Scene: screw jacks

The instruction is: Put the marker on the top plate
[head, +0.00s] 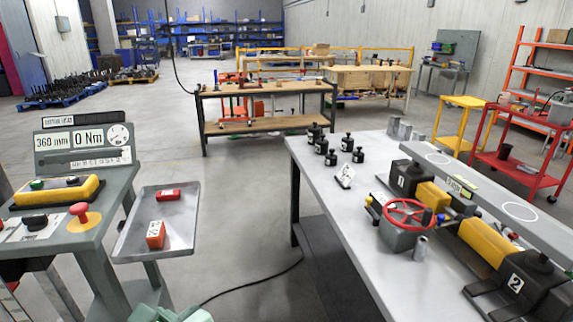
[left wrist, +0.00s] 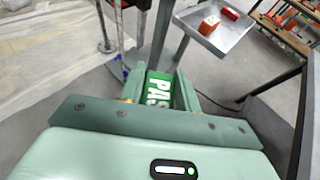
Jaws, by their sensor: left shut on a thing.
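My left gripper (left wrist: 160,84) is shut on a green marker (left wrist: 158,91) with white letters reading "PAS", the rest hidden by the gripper. In the head view only the top of this gripper (head: 172,314) shows at the bottom edge, below the small tray; the marker cannot be made out there. The top plate (head: 466,190) is a long grey beam with white circles on it, lying across the jacks marked 1 (head: 404,181) and 2 (head: 516,284) on the right-hand bench. The gripper is well to the left of that plate. My right gripper is not in view.
On the bench (head: 325,185) stand several black weights (head: 321,146), a small white sign (head: 345,176) and a red handwheel (head: 407,214). Open floor lies between tray and bench.

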